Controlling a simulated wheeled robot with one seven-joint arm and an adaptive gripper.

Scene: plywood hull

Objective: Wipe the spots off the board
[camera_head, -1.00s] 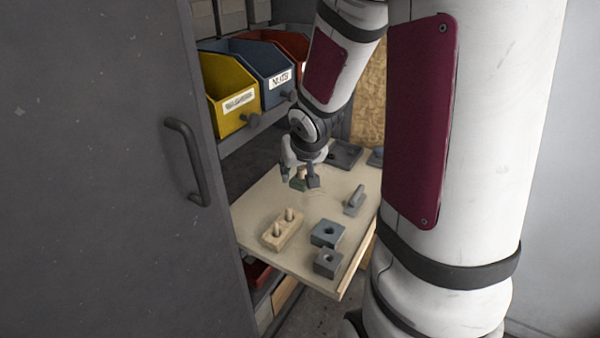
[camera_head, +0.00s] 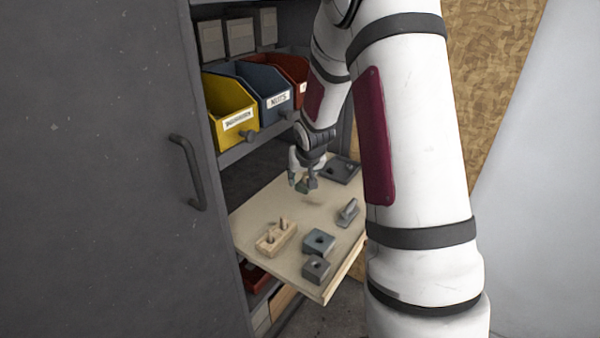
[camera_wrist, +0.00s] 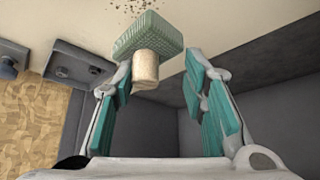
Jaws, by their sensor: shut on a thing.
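The pale board (camera_head: 295,215) is a flat wooden shelf sticking out of the cabinet. A green wiping pad with a round pale wooden knob (camera_wrist: 145,68) hangs at my gripper (camera_wrist: 165,80); its green pad (camera_wrist: 150,32) faces the board. My gripper is shut on the knob, which sits close by the left finger in the wrist view. Dark specks (camera_wrist: 98,11) show on the board just past the pad. In the head view my gripper (camera_head: 303,183) is low over the far part of the board, and the pad is small there. I cannot tell whether the pad touches the board.
On the board are a wooden block with two pegs (camera_head: 276,239), two grey blocks with holes (camera_head: 318,241) (camera_head: 316,269), a grey handled piece (camera_head: 348,211) and a dark tray (camera_head: 341,169). Yellow (camera_head: 227,108), blue (camera_head: 265,88) and red bins stand above. A grey door (camera_head: 90,170) is at left.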

